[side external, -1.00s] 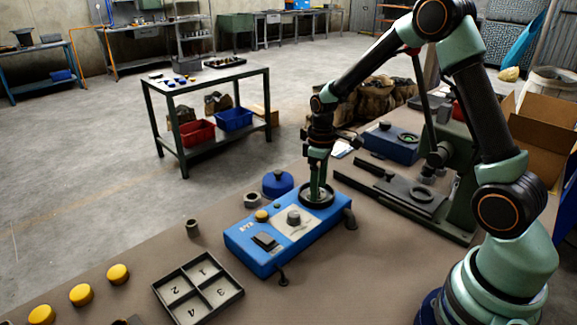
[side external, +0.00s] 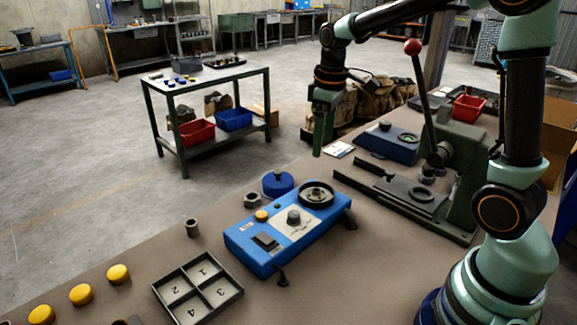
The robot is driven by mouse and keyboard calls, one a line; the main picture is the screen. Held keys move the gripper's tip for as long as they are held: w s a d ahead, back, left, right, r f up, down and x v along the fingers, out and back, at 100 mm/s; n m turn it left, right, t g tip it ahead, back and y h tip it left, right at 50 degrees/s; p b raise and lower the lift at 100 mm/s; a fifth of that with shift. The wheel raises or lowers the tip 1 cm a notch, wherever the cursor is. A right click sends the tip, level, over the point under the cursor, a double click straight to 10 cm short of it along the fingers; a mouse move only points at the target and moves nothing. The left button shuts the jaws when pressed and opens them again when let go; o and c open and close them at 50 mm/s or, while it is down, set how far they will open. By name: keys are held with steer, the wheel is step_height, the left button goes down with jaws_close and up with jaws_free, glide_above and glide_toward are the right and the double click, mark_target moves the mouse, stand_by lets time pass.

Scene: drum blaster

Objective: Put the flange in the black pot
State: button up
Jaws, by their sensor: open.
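The black pot (side external: 316,194) is the round dark bowl on the far right end of the blue machine (side external: 262,246). A small dark round shape shows inside it; it may be the flange, but it is too small to tell. My gripper (side external: 319,150) hangs in the air above and behind the pot, pointing down and clear of it. It is open, and I see nothing held between its fingers.
A blue lidded drum (side external: 278,184) and a grey ring (side external: 251,201) stand beside the machine. A green lever press (side external: 455,165) stands to the right. The divided tray (side external: 198,290) and several yellow caps (side external: 81,294) lie at front left.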

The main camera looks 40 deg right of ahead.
steer(key=s+a+r+m+t, duration=0.2)
steer(key=s+a, duration=0.1)
steer(key=s, duration=0.3)
steer(key=s+a+r+m+t, duration=0.1)
steer(key=s+a+r+t, duration=0.1)
steer(key=s, duration=0.4)
steer(key=shift+a+m+t, duration=0.4)
steer(key=shift+a, duration=0.4)
